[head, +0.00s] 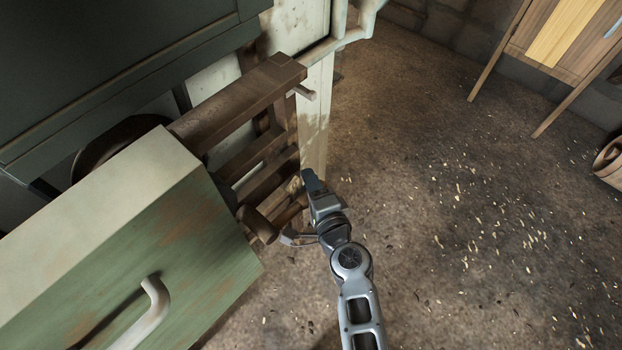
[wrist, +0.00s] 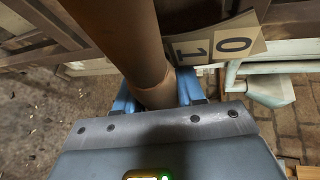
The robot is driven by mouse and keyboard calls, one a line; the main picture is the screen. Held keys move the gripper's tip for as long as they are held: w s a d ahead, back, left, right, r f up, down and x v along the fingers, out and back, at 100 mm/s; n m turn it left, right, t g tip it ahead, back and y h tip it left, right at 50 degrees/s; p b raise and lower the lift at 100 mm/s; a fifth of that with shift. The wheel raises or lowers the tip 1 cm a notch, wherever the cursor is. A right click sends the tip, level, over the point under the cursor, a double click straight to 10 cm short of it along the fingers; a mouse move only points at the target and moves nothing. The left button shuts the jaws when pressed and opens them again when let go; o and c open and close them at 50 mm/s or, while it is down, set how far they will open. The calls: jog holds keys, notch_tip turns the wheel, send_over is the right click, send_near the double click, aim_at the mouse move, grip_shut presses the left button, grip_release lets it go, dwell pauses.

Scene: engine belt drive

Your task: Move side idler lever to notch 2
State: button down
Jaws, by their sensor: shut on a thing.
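A thick brown round bar, which looks like the side idler lever (wrist: 125,38), runs down between the blue fingers of my gripper (wrist: 157,88) in the wrist view. My gripper is shut on it. In the head view my gripper (head: 303,205) is at the right side of the brown machine frame. A short brown round handle (head: 259,225) shows just left of it there; its far end is hidden. A pale plate (wrist: 217,40) marked 0 and 1 lies right of the bar in the wrist view. No notch 2 mark shows, and I cannot tell which notch the lever is in.
A green box with a pale handle (head: 150,312) stands close left of my gripper in the head view. The brown frame (head: 240,105) and a peg (head: 303,92) are above. Open floor (head: 450,200) lies to the right, with a wooden cabinet (head: 565,40) beyond.

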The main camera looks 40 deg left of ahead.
jog(key=c, duration=0.8)
grip_release()
jog(key=shift+p+v, duration=0.55)
jog(key=shift+v, duration=3.35)
jog(key=shift+f, duration=0.1)
